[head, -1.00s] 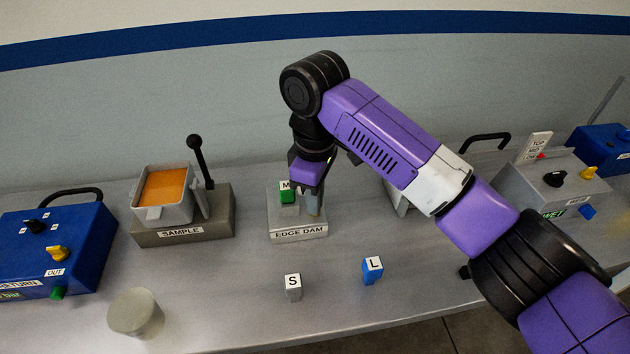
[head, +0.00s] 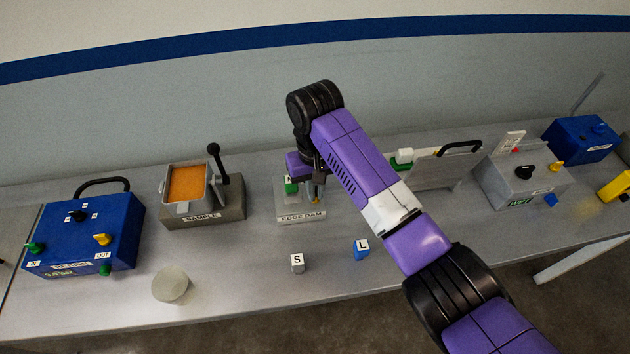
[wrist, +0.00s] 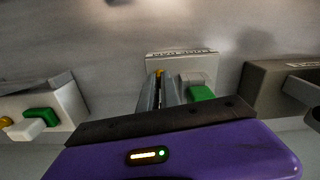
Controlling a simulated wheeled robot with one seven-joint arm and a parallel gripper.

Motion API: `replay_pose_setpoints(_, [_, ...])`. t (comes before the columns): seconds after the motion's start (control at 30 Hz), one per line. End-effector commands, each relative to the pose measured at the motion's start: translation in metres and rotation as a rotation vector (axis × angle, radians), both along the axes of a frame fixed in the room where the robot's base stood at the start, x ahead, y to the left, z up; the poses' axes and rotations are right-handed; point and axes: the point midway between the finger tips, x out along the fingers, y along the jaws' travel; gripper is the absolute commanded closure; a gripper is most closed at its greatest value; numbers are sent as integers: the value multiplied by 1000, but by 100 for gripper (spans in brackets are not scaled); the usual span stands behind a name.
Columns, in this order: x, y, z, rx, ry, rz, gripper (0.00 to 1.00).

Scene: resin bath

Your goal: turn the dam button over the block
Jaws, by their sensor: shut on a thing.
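The edge dam (head: 300,216) is a grey stand on the bench, labelled EDGE DAM; it also shows in the wrist view (wrist: 190,62). A green block (head: 290,187) sits on it, partly hidden behind my gripper; in the wrist view the green block (wrist: 201,93) is right of my fingers. My gripper (head: 315,192) points down over the dam's right side. In the wrist view its fingers (wrist: 159,88) are close together, shut on a small yellow piece (wrist: 158,72), seemingly the dam button. Most of that piece is hidden between the fingers.
Loose S (head: 297,264) and L (head: 361,250) blocks stand in front of the dam. The sample stand (head: 225,210) is to its left, then a round grey cup (head: 171,285) and a blue box (head: 85,240). A panel with a black handle (head: 430,170) stands right.

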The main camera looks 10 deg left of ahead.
Motion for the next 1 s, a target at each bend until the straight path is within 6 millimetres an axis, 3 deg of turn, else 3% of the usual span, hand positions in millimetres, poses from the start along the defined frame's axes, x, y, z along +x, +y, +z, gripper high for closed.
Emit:
replay_pose_setpoints(0.3, [-1, 0, 1, -2, 3, -133, 100])
replay_pose_setpoints(0.87, [0, 0, 0, -1, 1, -165, 100])
replay_pose_setpoints(1.0, [0, 0, 0, -1, 1, -164, 72])
